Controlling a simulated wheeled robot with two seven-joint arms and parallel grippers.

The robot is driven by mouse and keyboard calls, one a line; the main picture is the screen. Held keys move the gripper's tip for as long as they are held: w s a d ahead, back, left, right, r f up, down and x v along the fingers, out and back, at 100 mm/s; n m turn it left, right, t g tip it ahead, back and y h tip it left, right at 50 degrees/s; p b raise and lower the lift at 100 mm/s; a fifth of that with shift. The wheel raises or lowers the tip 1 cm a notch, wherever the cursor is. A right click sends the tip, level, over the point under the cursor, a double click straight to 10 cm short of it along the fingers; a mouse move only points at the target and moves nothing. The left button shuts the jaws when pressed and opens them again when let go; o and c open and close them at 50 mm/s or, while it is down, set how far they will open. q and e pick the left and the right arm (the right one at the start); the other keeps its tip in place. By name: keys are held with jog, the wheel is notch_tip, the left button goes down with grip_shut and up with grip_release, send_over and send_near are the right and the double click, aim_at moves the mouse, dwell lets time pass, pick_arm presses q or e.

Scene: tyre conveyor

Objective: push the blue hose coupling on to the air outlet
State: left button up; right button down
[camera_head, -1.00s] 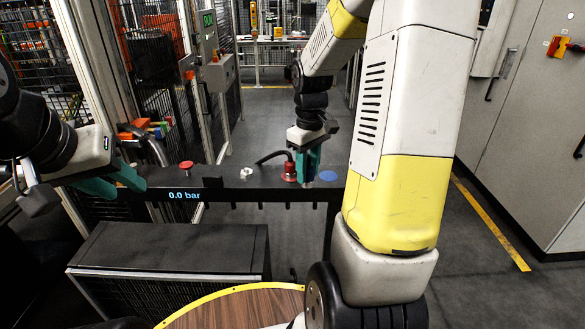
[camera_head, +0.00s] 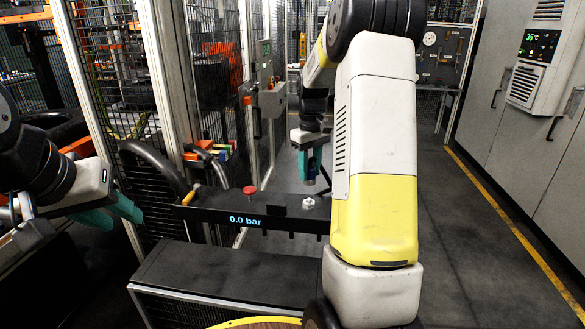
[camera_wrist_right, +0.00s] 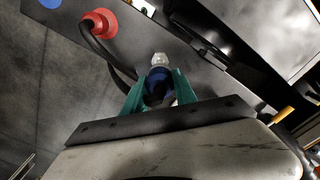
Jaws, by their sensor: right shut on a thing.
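The blue hose coupling (camera_wrist_right: 158,86) is between the teal fingers of my right gripper in the right wrist view. My right gripper (camera_head: 311,165) is shut on it; the coupling's lower end (camera_head: 310,180) shows below the fingers. The air outlet, a pale hexagonal fitting (camera_head: 308,203), stands on the black bar just below the coupling, with a small gap between them. The outlet also shows beyond the coupling in the right wrist view (camera_wrist_right: 160,60). My left gripper (camera_head: 112,212) hangs at the left with its teal fingers apart and empty.
The black bar (camera_head: 211,212) carries a "0.0 bar" display and a red knob (camera_head: 249,190). A red fitting with a black hose (camera_wrist_right: 98,24) and a blue disc (camera_wrist_right: 50,3) are on the bar. A dark box (camera_head: 225,272) stands in front. My right arm hides the bar's right end.

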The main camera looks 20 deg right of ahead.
aim_at(309, 199)
jog(key=shift+f, duration=0.15)
jog(key=shift+f, duration=2.8)
jog(key=shift+f, duration=0.5)
jog(key=c, duration=0.9)
grip_release()
notch_tip(309, 199, up, 8)
jog(key=shift+f, duration=0.15)
